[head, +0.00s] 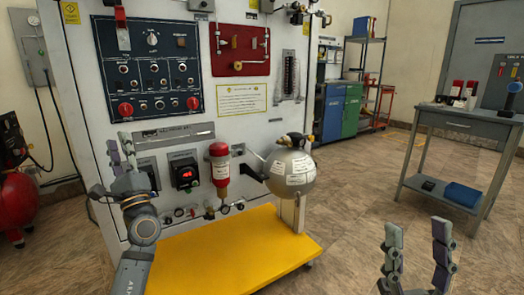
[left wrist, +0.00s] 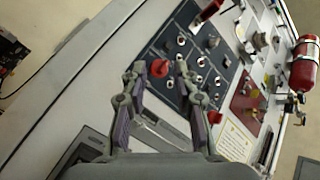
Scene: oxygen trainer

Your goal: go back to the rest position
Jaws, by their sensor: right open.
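My left gripper (head: 120,148) is raised in front of the left side of the white trainer cabinet (head: 90,80), below the dark blue control panel (head: 156,84). In the left wrist view its two fingers (left wrist: 160,75) stand apart with nothing between them. The panel (left wrist: 170,45), with its red knobs and switches, shows beyond the fingertips. I cannot tell the exact gap between fingers and panel. My right gripper (head: 418,240) is open and empty at the lower right of the head view, over the floor.
A silver sphere (head: 291,172) and a red cylinder (head: 219,170) stand at the cabinet front above a yellow platform (head: 230,250). A grey table (head: 455,122) stands at the right. A red tank (head: 18,200) is at the far left. Floor between platform and table is clear.

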